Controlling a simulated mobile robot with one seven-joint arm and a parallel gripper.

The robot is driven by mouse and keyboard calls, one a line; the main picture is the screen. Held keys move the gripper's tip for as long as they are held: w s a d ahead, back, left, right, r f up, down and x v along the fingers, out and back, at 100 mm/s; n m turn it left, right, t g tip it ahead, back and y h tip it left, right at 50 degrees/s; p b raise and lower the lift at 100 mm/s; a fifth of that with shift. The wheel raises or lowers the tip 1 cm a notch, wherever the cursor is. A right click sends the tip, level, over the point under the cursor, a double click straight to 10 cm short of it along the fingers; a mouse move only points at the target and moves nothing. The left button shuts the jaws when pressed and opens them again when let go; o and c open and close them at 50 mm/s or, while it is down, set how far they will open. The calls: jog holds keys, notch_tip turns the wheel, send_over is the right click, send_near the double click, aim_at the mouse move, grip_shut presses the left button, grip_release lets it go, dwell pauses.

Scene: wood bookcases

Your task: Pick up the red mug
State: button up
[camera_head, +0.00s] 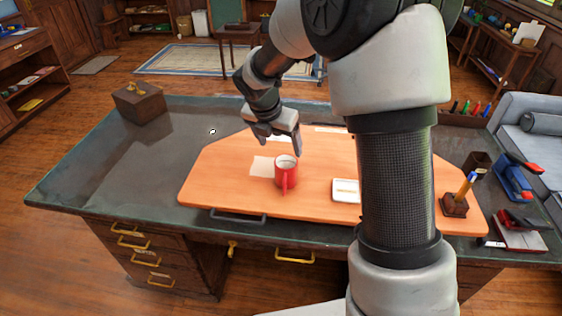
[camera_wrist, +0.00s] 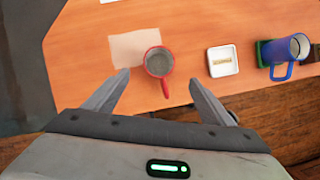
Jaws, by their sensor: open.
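The red mug (camera_head: 286,174) stands upright on the orange-brown desk panel, beside a pale paper sheet (camera_head: 262,166). Its handle points toward the front edge of the desk. In the wrist view the red mug (camera_wrist: 159,63) is seen from above, with a greyish inside and its handle toward my gripper. My gripper (camera_head: 277,147) is above the panel, just behind and a little left of the mug in the head view. In the wrist view my gripper (camera_wrist: 158,88) has its two fingers spread apart, with nothing between them; the mug lies past the fingertips.
A small white square dish (camera_head: 346,190) lies right of the mug; a blue mug (camera_wrist: 290,52) appears farther right in the wrist view. A pen holder (camera_head: 455,204), a blue stapler-like object (camera_head: 514,178) and a wooden box (camera_head: 140,103) stand on the desk (camera_head: 90,165).

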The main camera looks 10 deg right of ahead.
aim_at(287, 170)
jog(key=x, duration=1.1)
jog(key=shift+f+b, duration=0.15)
jog(key=shift+b, duration=0.15)
jog(key=shift+a+x, duration=0.15)
jog(key=shift+x, duration=1.25)
jog(key=shift+a+x, duration=0.15)
jog(key=shift+x, duration=1.2)
jog(key=shift+s+f, duration=0.1)
jog(key=shift+f, duration=0.05)
jog(key=c, duration=1.3)
jog(key=shift+c, duration=0.2)
